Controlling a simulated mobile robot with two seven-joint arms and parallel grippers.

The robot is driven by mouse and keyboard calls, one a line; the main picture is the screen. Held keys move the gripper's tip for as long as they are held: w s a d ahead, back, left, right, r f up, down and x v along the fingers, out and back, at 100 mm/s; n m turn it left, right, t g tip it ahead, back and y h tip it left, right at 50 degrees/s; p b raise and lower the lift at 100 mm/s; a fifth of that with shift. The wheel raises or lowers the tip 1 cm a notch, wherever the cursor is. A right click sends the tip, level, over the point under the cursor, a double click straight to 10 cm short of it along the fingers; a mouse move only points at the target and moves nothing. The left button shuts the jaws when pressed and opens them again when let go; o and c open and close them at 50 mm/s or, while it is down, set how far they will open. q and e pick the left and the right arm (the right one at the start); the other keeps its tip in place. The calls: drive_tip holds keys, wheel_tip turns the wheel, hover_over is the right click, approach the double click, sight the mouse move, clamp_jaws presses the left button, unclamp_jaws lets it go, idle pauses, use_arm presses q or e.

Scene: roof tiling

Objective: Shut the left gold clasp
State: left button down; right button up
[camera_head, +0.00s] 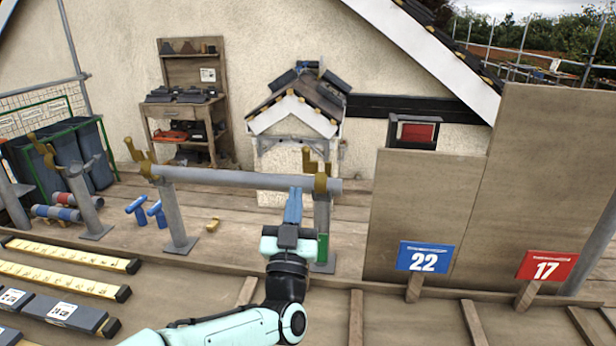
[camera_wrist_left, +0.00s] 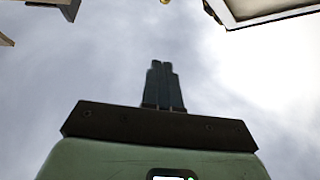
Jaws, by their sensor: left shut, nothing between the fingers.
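A grey pole lies level across two grey posts. The left gold clasp (camera_head: 146,163) is at the pole's left end, with its upper arm standing up and swung away from the pole, so it looks open. The right gold clasp (camera_head: 320,176) is at the pole's right end, also with raised parts. My left gripper (camera_head: 294,192) is shut and empty, pointing up beside the right post, well to the right of the left clasp. Its closed fingers also show in the left wrist view (camera_wrist_left: 163,66) against the sky. My right gripper is out of view.
Another post with a gold clasp (camera_head: 42,150) stands at far left. Blue T-shaped pieces (camera_head: 136,210) and a small gold piece (camera_head: 212,224) are on the deck below the pole. Boards with a blue 22 sign (camera_head: 425,257) and red 17 sign (camera_head: 547,266) stand at right.

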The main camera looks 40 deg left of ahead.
sight(304, 162)
use_arm(q)
drive_tip(key=shift+w+a+r+p, duration=0.2)
drive_tip(key=shift+w+a+r, duration=0.2)
drive_tip(key=shift+w+a, duration=1.1)
drive_tip(key=shift+w+a+r+p, duration=0.2)
drive_tip(key=shift+w+a+r, duration=0.35)
drive_tip(key=shift+w, duration=1.6)
drive_tip(key=shift+w+a+r+p, duration=0.25)
drive_tip(key=shift+w+a, duration=1)
drive_tip(key=shift+w, duration=0.6)
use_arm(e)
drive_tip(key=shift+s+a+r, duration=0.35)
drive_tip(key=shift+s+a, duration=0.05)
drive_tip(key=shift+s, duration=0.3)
